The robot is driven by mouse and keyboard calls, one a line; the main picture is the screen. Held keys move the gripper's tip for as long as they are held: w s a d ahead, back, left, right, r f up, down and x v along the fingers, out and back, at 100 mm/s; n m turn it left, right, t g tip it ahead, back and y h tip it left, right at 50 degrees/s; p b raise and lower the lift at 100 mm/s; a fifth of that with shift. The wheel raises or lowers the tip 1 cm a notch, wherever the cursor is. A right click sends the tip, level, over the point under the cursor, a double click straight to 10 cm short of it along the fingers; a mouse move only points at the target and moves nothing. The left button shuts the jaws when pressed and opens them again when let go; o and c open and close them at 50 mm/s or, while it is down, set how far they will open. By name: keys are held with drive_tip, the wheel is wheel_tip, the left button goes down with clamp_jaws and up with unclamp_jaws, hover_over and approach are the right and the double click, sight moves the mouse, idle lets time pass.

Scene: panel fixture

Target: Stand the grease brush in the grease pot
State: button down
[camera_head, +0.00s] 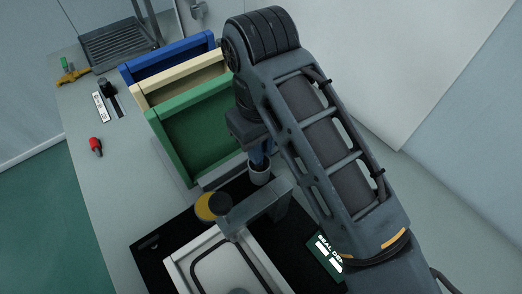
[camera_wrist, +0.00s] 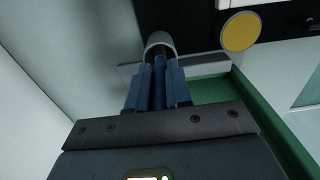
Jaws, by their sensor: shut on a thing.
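The grease pot (camera_head: 260,177) is a small light grey cup beside the green bin in the head view. It also shows at the top of the wrist view (camera_wrist: 158,38). My gripper (camera_wrist: 158,70) has blue fingers and is shut on the grease brush (camera_wrist: 160,59), a thin piece between them. The brush's lower end reaches into the pot's mouth in the wrist view. How deep it sits is hidden. In the head view my fingers are just above the pot, and my arm hides most of the brush.
Green (camera_head: 200,130), cream (camera_head: 181,84) and blue (camera_head: 168,58) bins stand in a row beside my gripper. A grey clamp arm with a yellow knob (camera_head: 206,207) is close to the pot, above a framed panel (camera_head: 262,264). A red-tipped item (camera_head: 96,146) lies on the bench at left.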

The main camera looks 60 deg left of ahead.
drive_tip(key=shift+f, duration=0.85)
drive_tip(key=c, duration=1)
unclamp_jaws()
drive_tip(key=shift+f, duration=0.1)
drive_tip(key=shift+c, duration=0.2)
wheel_tip(320, 180, up, 12)
drive_tip(key=shift+f+p, duration=0.1)
drive_tip(key=shift+p, duration=0.95)
drive_tip(key=shift+r, duration=0.25)
